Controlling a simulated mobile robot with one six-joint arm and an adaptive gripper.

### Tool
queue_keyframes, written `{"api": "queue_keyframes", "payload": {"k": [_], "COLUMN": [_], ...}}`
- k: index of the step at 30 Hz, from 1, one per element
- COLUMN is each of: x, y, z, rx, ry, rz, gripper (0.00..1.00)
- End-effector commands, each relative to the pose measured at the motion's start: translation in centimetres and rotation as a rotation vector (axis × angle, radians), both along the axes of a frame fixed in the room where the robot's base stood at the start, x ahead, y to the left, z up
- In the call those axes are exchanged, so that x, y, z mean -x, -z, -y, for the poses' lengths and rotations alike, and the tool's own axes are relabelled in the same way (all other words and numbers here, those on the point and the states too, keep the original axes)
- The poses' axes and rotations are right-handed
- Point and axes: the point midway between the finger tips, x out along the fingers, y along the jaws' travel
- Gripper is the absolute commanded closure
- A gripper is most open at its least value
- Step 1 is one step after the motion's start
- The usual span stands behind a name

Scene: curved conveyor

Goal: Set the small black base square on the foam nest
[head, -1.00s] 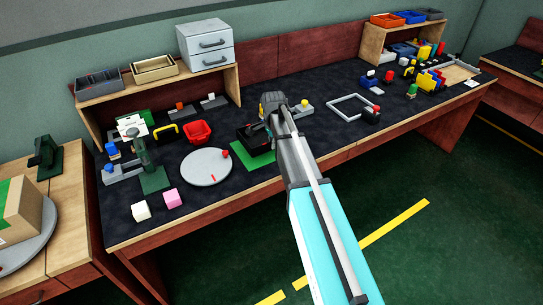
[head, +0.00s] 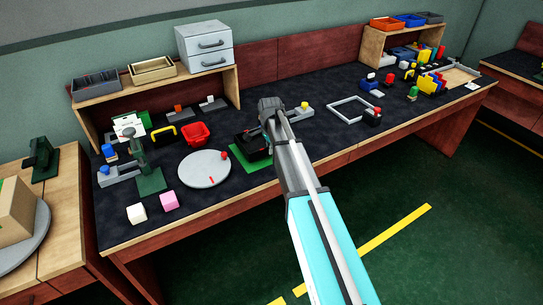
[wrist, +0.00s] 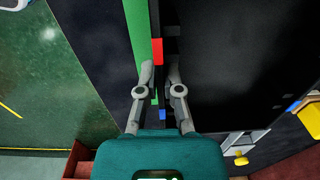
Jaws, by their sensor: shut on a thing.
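My gripper (head: 268,108) is over the right side of a black block-like thing on a green mat (head: 262,164), at the middle front of the bench. In the wrist view my gripper's fingers (wrist: 160,75) are close together on a thin dark piece, which I take to be the small black base (wrist: 157,85). It has a red patch and a blue patch. The foam nest cannot be told apart from the black block-like thing (head: 252,148) in the head view. My gripper and arm hide part of it. Whether the base touches the nest is not clear.
A grey turntable (head: 204,171) with a red knob lies just left of the green mat. A red bin (head: 195,134) stands behind it. A grey fixture with a yellow knob (head: 304,105) is close to the right of my gripper. A grey frame (head: 350,112) lies farther right.

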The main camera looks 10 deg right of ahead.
Motion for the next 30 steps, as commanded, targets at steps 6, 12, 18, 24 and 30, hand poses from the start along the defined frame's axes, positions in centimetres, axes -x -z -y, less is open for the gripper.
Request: {"api": "queue_keyframes", "payload": {"k": [6,12,18,24,30], "x": [0.0,0.0,0.0,0.0,0.0], "y": [1.8,1.9,1.9,2.2,2.1], "z": [0.0,0.0,-0.1,-0.1,-0.1], "rx": [0.0,0.0,0.0,0.0,0.0], "ry": [0.0,-0.001,-0.001,-0.001,-0.001], "rz": [0.0,0.0,0.0,0.0,0.0], "gripper": [1.0,1.0,1.0,0.88,0.57]}}
